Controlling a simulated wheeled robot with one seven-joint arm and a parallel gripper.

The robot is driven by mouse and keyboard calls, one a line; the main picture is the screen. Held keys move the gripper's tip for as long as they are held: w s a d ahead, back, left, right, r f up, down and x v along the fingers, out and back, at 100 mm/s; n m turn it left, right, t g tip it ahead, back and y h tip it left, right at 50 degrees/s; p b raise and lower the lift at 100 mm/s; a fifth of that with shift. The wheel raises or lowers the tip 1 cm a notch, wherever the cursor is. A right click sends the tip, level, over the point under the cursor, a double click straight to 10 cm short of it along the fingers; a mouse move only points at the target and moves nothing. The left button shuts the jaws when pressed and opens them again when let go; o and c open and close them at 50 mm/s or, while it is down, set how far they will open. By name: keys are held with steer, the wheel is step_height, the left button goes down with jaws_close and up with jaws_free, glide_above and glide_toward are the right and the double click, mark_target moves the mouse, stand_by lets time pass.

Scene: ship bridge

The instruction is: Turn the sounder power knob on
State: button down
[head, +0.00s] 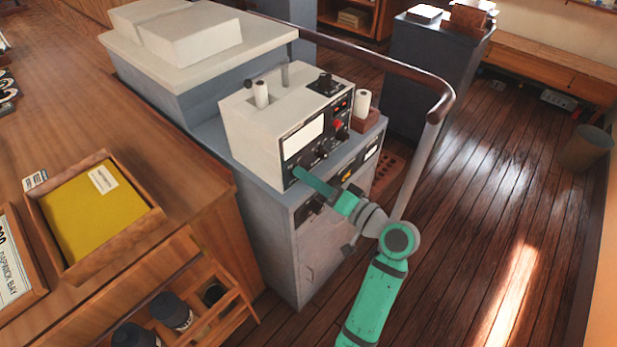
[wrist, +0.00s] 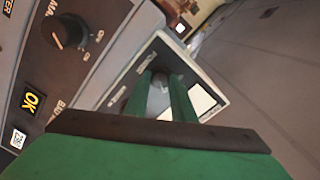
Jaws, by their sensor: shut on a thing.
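The sounder (head: 262,118) is a pale box on a grey cabinet, with a dark front panel of knobs, a red button and a white display. My green gripper (head: 300,174) reaches the lower left corner of that panel. In the wrist view my gripper's fingers (wrist: 166,82) are shut on a small dark knob (wrist: 161,78), mostly hidden between the fingertips. A larger black knob (wrist: 70,31) with an orange mark and small lettering is to the upper left in the wrist view, apart from the fingers.
A wooden handrail (head: 440,95) on a pale post curves close behind my arm. The wooden desk (head: 110,110) with a yellow book (head: 98,210) in a tray is to the left. A white roll (head: 362,103) stands right of the sounder.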

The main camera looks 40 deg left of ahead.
stand_by(0.5)
steer(key=c, duration=1.5)
jaws_free()
steer(key=d, duration=0.7)
steer(key=s+d, duration=0.1)
steer(key=d, duration=0.2)
steer(key=shift+d+r, duration=0.2)
steer(key=shift+d, duration=0.2)
